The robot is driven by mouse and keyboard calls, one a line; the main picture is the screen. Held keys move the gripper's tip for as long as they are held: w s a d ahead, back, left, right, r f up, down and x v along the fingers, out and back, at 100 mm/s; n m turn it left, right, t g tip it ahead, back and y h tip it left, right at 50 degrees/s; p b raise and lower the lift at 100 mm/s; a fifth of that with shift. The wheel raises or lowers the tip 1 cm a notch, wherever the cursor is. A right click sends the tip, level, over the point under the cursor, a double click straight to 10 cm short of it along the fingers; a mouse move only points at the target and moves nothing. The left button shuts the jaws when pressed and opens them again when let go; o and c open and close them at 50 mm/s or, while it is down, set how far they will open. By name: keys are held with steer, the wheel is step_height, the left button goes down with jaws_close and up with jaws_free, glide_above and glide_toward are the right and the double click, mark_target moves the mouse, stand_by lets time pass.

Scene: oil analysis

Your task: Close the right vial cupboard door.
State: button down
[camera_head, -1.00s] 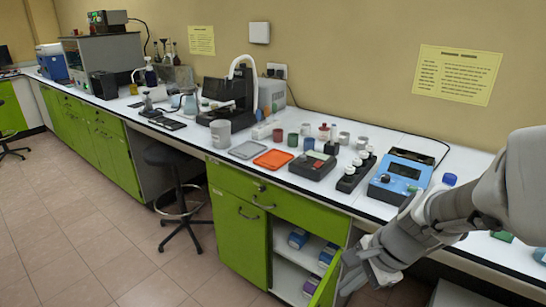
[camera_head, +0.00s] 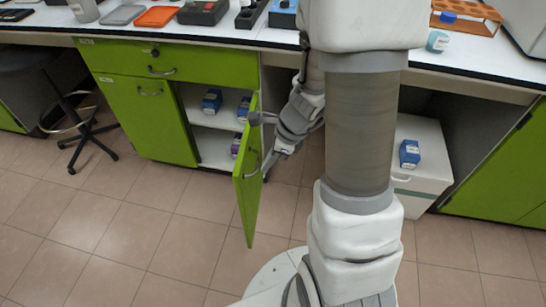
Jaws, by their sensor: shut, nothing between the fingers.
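The right vial cupboard door (camera_head: 246,190) is green and stands wide open, swung out from the cupboard front toward me. Its metal handle (camera_head: 252,164) shows on the visible face. My gripper (camera_head: 267,172) is shut and empty, on the right side of the door close to the handle. I cannot tell whether it touches the door. The open cupboard (camera_head: 211,135) has white shelves with blue boxes, one of them a blue box (camera_head: 211,101) on the upper shelf. Part of the inside is hidden behind the door.
The closed left door (camera_head: 148,118) and a drawer (camera_head: 165,63) are beside and above the opening. A stool (camera_head: 75,115) stands at the left. A white cabinet with a blue box (camera_head: 409,153) on it is at the right. My arm hides the middle. The tiled floor before the door is clear.

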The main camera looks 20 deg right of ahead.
mark_target(247, 175)
steer(key=shift+w+a+f+b, duration=0.2)
steer(key=shift+w+a+f, duration=0.2)
steer(key=shift+a, duration=0.3)
steer(key=shift+w+a+f+b, duration=0.15)
steer(key=shift+w+a+f, duration=0.25)
steer(key=shift+a, duration=0.35)
steer(key=shift+w+a+f+b, duration=0.2)
steer(key=shift+w+a+f, duration=0.2)
steer(key=shift+a, duration=0.3)
